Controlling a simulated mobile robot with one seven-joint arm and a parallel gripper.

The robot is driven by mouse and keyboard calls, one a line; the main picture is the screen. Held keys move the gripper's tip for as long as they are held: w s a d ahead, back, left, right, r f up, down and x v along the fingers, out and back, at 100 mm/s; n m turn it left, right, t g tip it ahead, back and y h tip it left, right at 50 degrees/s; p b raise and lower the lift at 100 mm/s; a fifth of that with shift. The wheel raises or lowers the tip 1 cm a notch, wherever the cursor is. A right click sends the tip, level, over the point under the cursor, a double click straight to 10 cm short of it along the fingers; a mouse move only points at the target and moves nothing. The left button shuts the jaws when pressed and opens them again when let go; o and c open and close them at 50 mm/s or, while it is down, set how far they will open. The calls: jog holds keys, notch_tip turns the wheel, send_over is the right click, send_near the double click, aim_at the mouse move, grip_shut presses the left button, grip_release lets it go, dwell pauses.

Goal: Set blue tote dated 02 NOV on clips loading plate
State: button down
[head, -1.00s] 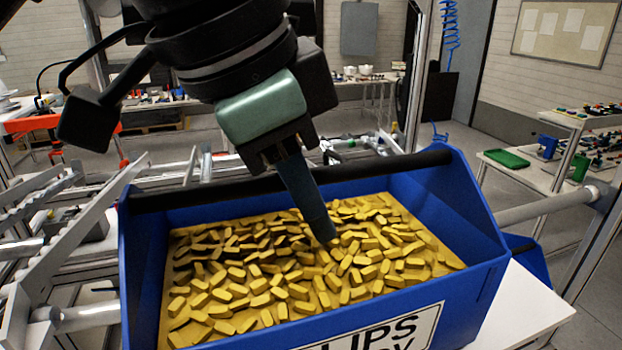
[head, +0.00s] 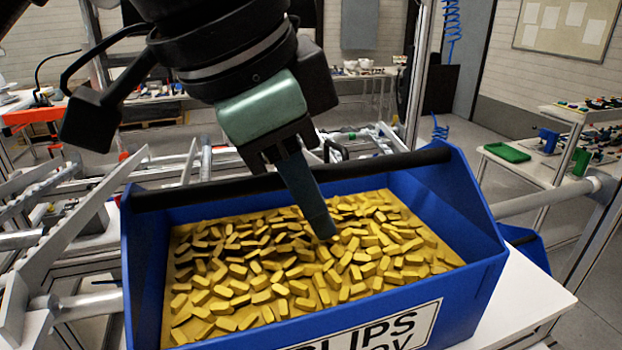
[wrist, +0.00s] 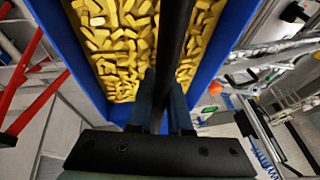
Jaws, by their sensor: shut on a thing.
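The blue tote (head: 470,215) fills the lower middle of the head view, full of yellow clips. A white label (head: 385,330) on its near side reads "CLIPS", with a cut-off lower line ending in what looks like "OV"; the day is out of view. My gripper (head: 318,225) reaches down at the tote's black handle bar (head: 400,167). In the wrist view the bar (wrist: 178,40) runs between the fingers of my gripper (wrist: 162,105), which is shut on it. The tote's underside is hidden. I cannot identify the clips loading plate.
A white tabletop (head: 525,300) shows beside and below the tote at right. Another blue container (head: 528,250) is partly hidden behind the tote. Metal rails (head: 70,235) stand close on the left, and a round rail (head: 545,197) on the right. A green tray (head: 507,152) lies farther back.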

jog(key=c, duration=0.8)
grip_release()
jog(key=shift+o, duration=0.2)
